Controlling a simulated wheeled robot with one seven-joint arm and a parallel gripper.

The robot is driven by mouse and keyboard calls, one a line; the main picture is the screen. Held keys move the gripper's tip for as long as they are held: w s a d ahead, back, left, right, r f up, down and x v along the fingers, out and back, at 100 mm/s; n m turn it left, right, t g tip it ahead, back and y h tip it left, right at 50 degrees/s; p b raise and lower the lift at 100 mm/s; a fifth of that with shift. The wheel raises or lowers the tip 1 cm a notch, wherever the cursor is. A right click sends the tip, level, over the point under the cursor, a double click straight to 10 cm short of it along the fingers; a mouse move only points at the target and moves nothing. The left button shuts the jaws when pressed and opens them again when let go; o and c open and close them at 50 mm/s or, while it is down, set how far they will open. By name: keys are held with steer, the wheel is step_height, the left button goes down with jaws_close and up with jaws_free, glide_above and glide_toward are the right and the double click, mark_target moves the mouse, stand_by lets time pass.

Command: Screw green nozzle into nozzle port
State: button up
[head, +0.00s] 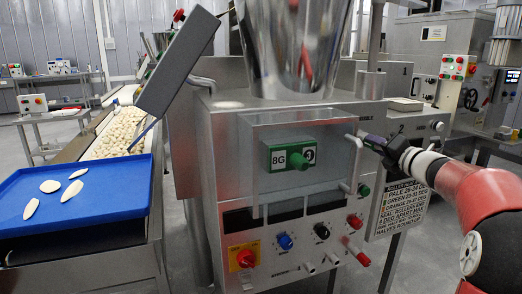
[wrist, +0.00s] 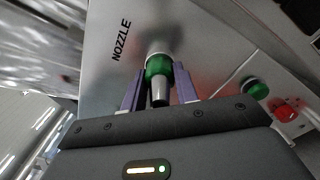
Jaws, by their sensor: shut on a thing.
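The green nozzle (wrist: 158,67) has a green collar and a grey metal tip pointing back toward the wrist camera. My gripper (wrist: 158,75) has its two purple fingers on either side of the collar and is shut on it. The nozzle's far end is at the nozzle port on the metal panel, beside the printed word NOZZLE (wrist: 121,40). I cannot tell how deep it sits or whether the thread is engaged. In the head view my gripper (head: 371,144) is at the machine's right side, and the nozzle is not clearly visible there.
A green button (wrist: 254,88) and a red button (wrist: 284,111) are on the panel right of the nozzle. A clear guard (head: 252,135) covers the green 8G block (head: 290,154) on the machine front. A blue tray (head: 85,200) with pale pasta pieces lies left.

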steer(key=m, duration=0.4)
steer(key=shift+m, duration=1.2)
steer(key=m, duration=0.3)
steer(key=o, duration=1.2)
steer(key=shift+c, duration=0.2)
